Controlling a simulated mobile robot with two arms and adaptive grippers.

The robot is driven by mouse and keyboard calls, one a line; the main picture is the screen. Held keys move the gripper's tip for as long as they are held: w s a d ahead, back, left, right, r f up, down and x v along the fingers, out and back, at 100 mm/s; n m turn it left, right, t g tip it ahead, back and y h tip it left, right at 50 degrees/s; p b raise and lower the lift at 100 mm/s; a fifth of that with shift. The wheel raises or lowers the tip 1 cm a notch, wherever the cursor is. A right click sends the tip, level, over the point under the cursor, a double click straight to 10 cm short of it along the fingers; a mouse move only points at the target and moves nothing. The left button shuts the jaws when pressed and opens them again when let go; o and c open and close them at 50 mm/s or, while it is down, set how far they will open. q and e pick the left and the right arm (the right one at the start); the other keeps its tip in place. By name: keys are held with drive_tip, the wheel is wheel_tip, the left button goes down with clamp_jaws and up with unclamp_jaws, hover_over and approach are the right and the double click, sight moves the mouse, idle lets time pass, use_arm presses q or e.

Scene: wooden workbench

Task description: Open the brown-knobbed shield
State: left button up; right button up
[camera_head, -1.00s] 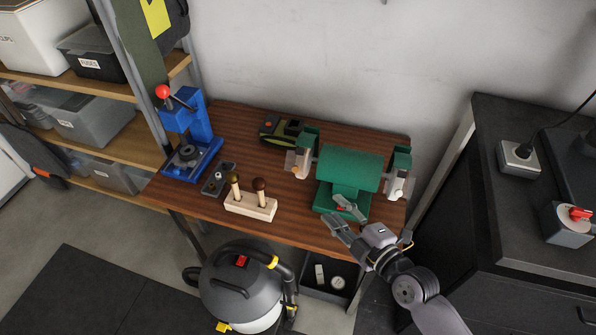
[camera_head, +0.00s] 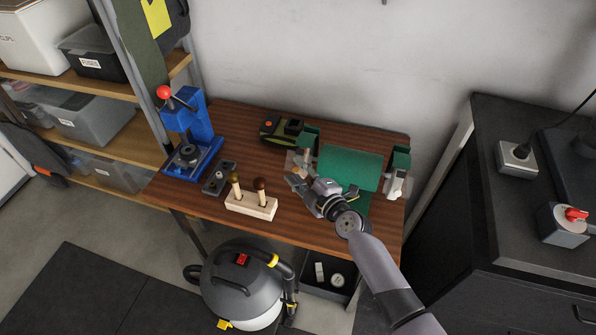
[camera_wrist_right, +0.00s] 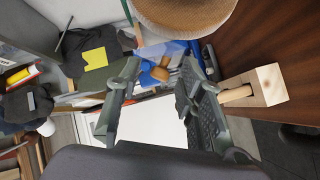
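The green bench grinder (camera_head: 350,167) stands at the right of the wooden bench. Its left end carries a clear shield (camera_head: 299,158) with a small brown knob (camera_head: 295,171). My right gripper (camera_head: 305,180) is just in front of this left end, with its fingers apart. In the right wrist view the brown knob (camera_wrist_right: 160,73) appears between the open fingers (camera_wrist_right: 155,95), and contact cannot be made out. A large tan round part, apparently the grinding wheel (camera_wrist_right: 185,10), fills the top of that view. My left gripper is not in view.
A wooden block (camera_head: 251,205) with two handled tools stands left of my right gripper; it also shows in the wrist view (camera_wrist_right: 268,85). A blue press (camera_head: 192,140) and a green-black device (camera_head: 283,130) are on the bench. The grinder's right shield (camera_head: 396,183) is at its other end.

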drive_tip(key=shift+w+a, duration=0.15)
drive_tip(key=shift+w, duration=0.05)
drive_tip(key=shift+c, duration=0.5)
